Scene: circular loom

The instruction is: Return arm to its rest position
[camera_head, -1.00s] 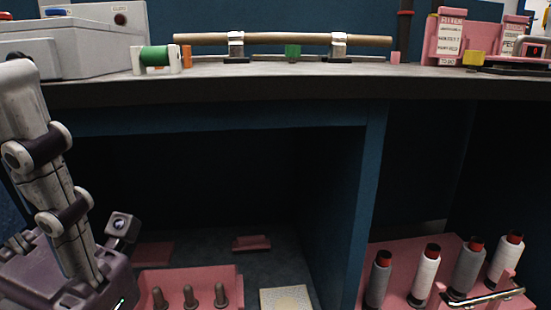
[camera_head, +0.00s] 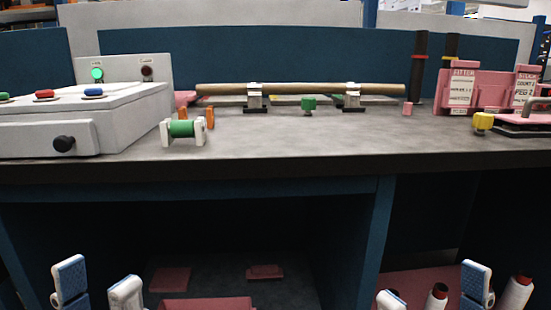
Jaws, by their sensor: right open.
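My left gripper (camera_head: 98,285) shows at the bottom left, in front of the bench's dark lower opening. Its two blue-and-white fingertips point up and stand apart, with nothing seen between them. My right gripper (camera_head: 432,291) shows at the bottom right, in front of the lower shelf. Its fingertips also stand apart. The arms and the rest of both grippers are cut off by the lower edge.
The grey worktop (camera_head: 300,145) carries a control box (camera_head: 45,135) at left, a green spool in a white holder (camera_head: 182,129), a wooden rod on two supports (camera_head: 300,89) and pink label stands (camera_head: 458,88) at right. A bobbin (camera_head: 517,292) stands below. The worktop's front middle is clear.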

